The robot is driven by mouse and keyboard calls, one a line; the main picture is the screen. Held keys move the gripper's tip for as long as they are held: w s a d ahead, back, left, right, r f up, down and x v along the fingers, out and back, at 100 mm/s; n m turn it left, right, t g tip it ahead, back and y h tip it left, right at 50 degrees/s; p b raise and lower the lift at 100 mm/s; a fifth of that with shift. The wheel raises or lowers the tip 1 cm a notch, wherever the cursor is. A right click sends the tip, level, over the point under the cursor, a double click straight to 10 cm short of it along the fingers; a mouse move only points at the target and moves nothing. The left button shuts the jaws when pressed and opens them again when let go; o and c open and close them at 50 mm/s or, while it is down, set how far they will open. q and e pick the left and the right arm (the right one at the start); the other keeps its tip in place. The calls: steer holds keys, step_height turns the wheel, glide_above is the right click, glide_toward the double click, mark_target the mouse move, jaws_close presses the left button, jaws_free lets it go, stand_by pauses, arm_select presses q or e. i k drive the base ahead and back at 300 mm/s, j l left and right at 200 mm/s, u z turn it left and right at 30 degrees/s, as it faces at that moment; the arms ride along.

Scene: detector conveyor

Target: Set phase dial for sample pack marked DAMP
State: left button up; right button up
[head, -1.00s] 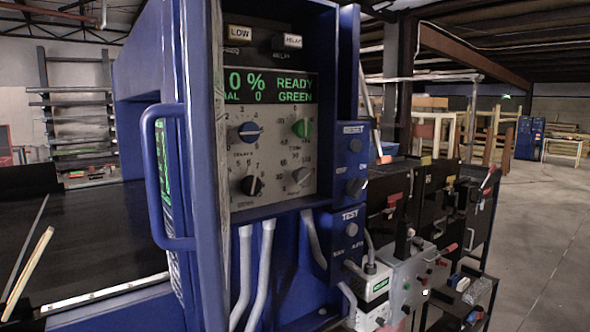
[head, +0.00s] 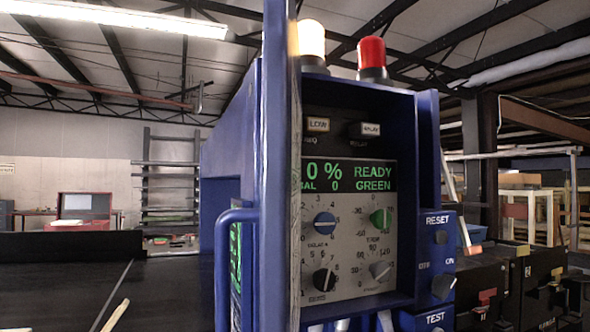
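The detector's control panel (head: 350,250) faces me at a slant inside the blue housing. It carries a blue dial (head: 324,223) at upper left, a green dial (head: 379,217) at upper right, a black dial (head: 324,280) at lower left and a grey dial (head: 380,271) at lower right. The green dial's scale shows -30, 0 and 30. The dial names are too small to read surely, so I cannot tell which is phase. The screen (head: 350,177) reads 0 %, READY, GREEN. I see no sample pack marked DAMP. Neither gripper is in view.
A RESET button (head: 441,237) and a black selector knob (head: 443,286) sit on the housing's right side. A white lamp (head: 311,37) and a red lamp (head: 373,54) stand on top. A blue handle (head: 223,250) juts out left, beside the dark conveyor (head: 60,285). Dark bins stand at right.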

mark_target(381, 270)
steer(key=i+l+u, duration=0.2)
steer(key=l+u, duration=0.25)
steer(key=i+l+u, duration=0.1)
steer(key=l+u, duration=0.75)
